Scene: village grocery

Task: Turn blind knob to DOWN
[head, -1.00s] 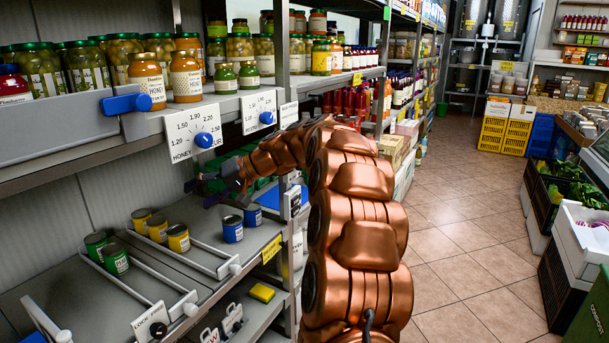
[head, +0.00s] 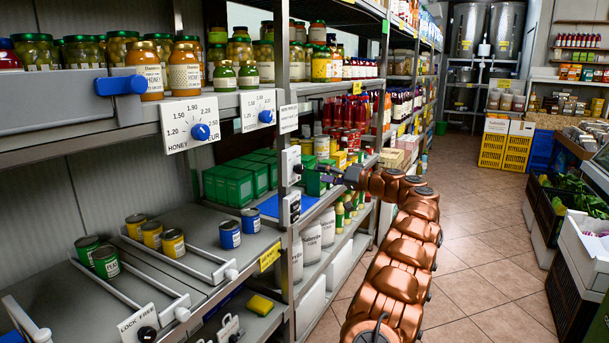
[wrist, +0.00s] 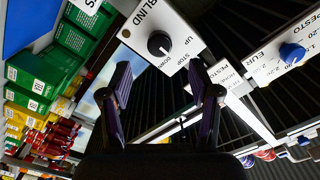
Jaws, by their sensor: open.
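The blind knob (wrist: 160,44) is a round black dial on a white plate marked BLIND, with UP, STOP and DOWN around it. Its setting is too small to read surely. In the head view its plate (head: 291,165) appears to be the upper white box on the shelf post. My gripper (wrist: 160,82) is open and empty, its two dark fingers apart, with the knob ahead between and beyond the fingertips, not touched. In the head view my gripper (head: 328,172) is just right of that box.
A second white box (head: 293,207) sits below on the post. Blue price knobs (head: 201,132) stick out from the shelf edge at left. Green boxes (head: 234,184) stand behind the post. The tiled aisle (head: 465,240) at right is clear.

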